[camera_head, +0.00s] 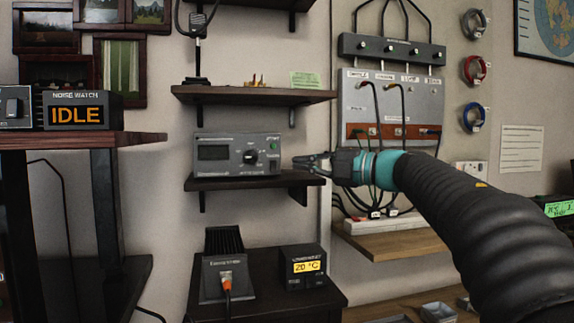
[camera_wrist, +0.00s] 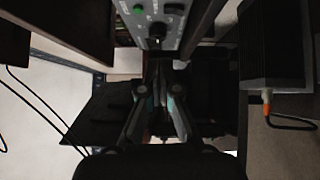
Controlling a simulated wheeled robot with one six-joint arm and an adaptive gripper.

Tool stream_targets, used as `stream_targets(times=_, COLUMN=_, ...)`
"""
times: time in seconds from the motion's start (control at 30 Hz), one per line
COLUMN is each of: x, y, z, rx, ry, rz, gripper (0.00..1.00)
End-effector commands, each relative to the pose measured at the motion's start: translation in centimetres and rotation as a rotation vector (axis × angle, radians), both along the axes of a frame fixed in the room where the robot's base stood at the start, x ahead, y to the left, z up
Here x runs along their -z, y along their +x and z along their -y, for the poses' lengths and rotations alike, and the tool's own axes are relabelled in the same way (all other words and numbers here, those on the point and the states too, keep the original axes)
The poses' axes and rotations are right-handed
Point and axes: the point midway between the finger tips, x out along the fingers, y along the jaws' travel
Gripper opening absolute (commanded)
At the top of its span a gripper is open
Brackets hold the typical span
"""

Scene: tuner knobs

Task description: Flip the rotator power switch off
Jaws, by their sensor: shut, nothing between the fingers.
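A grey control box (camera_head: 236,154) sits on the middle wall shelf, with a dark display at its left. A round black knob (camera_head: 250,157) is on its right half, and a small green element (camera_head: 273,146) is near its right edge. My gripper (camera_head: 296,162) is shut and empty, just right of the box, pointing left. In the wrist view the box face (camera_wrist: 180,15) is at the top, with the knob (camera_wrist: 157,33) and a green button (camera_wrist: 138,9). The fingers (camera_wrist: 156,88) are below it, apart from the knob. I cannot make out which control is the rotator power switch.
The shelf (camera_head: 260,181) runs under the box, with another shelf (camera_head: 250,96) above. Below stand a finned black unit (camera_head: 226,270) and a temperature display (camera_head: 303,266). A cabled panel (camera_head: 392,105) is on the right. A "NOISE WATCH" box (camera_head: 82,110) is left.

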Motion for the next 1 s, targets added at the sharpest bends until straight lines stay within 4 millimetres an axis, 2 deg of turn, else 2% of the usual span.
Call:
stream_targets(times=0.03, x=-0.1, y=-0.5, z=1.2, rx=0.006, ry=-0.001, rz=0.002, gripper=0.00)
stream_targets(times=0.1, x=-0.2, y=-1.1, z=2.3, rx=0.007, ry=-0.001, rz=0.002, gripper=0.00)
stream_targets(times=0.3, x=-0.3, y=-2.2, z=4.3, rx=0.004, ry=0.000, rz=0.001, gripper=0.00)
stream_targets(times=0.77, x=-0.4, y=-2.6, z=4.6, rx=-0.001, ry=-0.001, rz=0.002, gripper=0.00)
stream_targets(times=0.87, x=-0.4, y=-2.1, z=4.9, rx=0.026, ry=0.001, rz=0.004, gripper=0.00)
stream_targets(times=1.0, x=-1.4, y=0.5, z=6.7, rx=0.166, ry=0.058, rz=0.013, gripper=0.00)
